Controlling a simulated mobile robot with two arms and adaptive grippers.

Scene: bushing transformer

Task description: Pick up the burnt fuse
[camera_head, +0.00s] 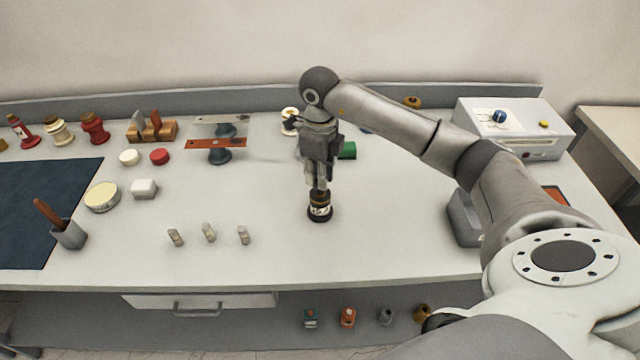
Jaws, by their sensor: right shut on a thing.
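My right gripper (318,188) reaches down over the middle of the table, fingers pointing down. It is shut on the top of a small upright cylinder, which I take for the burnt fuse (320,208). This has a brass-brown top, a pale band with dark marks and a black lower part. It appears to stand on the table; I cannot tell whether the black part is a separate holder. Three small pale grey cylinders, at left (175,237), middle (209,232) and right (243,235), stand apart to its left. My left gripper is not in view.
A green cylinder (347,150) lies behind the gripper. An orange plate on a dark stand (216,143) is at the back left. A white control box (514,128) stands at the right. The table around the held piece is clear. A drawer (200,302) is below the front edge.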

